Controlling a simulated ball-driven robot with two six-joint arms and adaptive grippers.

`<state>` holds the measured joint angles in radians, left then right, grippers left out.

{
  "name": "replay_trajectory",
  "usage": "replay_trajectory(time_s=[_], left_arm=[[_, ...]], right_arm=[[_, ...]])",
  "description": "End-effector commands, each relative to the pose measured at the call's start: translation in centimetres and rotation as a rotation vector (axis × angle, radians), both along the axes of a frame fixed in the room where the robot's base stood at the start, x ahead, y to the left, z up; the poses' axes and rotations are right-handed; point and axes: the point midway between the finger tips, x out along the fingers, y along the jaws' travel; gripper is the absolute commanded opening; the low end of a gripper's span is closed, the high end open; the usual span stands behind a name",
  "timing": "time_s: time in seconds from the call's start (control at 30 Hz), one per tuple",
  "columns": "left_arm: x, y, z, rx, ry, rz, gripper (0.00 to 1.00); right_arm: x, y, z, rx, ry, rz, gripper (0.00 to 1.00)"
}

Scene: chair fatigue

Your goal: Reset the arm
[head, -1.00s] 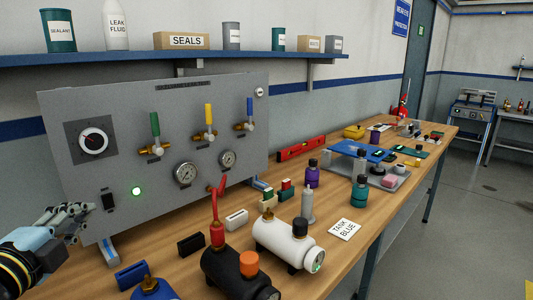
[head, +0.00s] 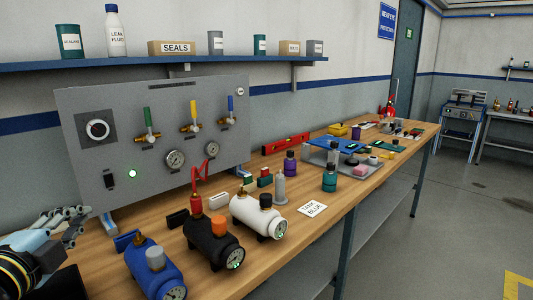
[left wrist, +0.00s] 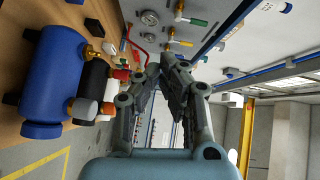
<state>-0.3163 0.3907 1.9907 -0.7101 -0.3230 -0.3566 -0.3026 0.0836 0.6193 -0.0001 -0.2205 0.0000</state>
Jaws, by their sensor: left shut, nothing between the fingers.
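My left gripper (head: 72,226) is at the left edge of the head view, in front of the lower left of the grey control panel (head: 85,170). In the left wrist view the left gripper (left wrist: 160,68) has its fingers together, shut with nothing between them. The fingers touch none of the tanks. The blue tank (head: 155,268), black tank (head: 212,246) and white tank (head: 258,217) lie on the workbench to the right of the gripper. The blue tank also shows at left in the left wrist view (left wrist: 52,85). My right gripper is not in view.
The wooden workbench (head: 325,222) runs to the back right, with bottles, a red level (head: 286,144) and a "TANK BLUE" card (head: 312,208) on it. A blue shelf (head: 120,66) hangs above the panel. The floor to the right of the bench is clear.

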Motion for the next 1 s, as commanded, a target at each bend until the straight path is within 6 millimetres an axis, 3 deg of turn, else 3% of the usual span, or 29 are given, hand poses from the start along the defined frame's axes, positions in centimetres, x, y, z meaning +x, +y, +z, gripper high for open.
replay_trajectory(time_s=[0.27, 0.53, 0.8, 1.0], left_arm=[[-2.5, 0.7, -1.7, -0.216, 0.085, 0.152, 0.0], [-7.8, 0.1, -5.3, -0.553, 0.267, 0.384, 0.0], [-15.5, -3.5, -8.8, -0.881, 0.534, 0.617, 0.0], [-21.2, -7.1, -9.9, -1.054, 0.742, 0.75, 0.0]], right_arm=[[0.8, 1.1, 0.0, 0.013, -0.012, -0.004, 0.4], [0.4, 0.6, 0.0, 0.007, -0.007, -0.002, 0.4], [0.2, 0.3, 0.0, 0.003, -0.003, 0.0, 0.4], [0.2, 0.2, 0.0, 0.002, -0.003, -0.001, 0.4]])
